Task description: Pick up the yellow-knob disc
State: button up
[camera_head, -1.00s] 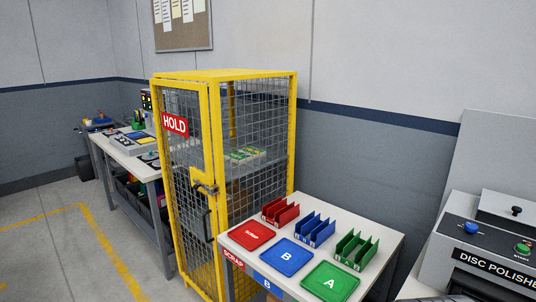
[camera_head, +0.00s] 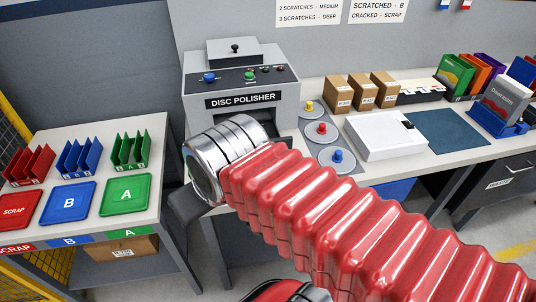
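The yellow-knob disc (camera_head: 309,106) lies on the worktop just right of the disc polisher (camera_head: 242,98). It is a grey disc with a small yellow knob on top, the farthest back of three discs in a row. The red-knob disc (camera_head: 321,130) is in front of it, and the blue-knob disc (camera_head: 337,157) is nearest. My red ribbed arm and its silver joint cross the middle of the view, in front of the polisher and the discs. My gripper's fingers do not show.
Right of the discs are small cardboard boxes (camera_head: 364,90), a white case (camera_head: 385,135) and a dark blue mat (camera_head: 445,128). At left, a separate table holds SCRAP, B and A trays (camera_head: 125,195) with coloured racks behind. Floor gap between tables.

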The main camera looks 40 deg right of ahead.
aim_at(307, 109)
jog(key=z, duration=0.95)
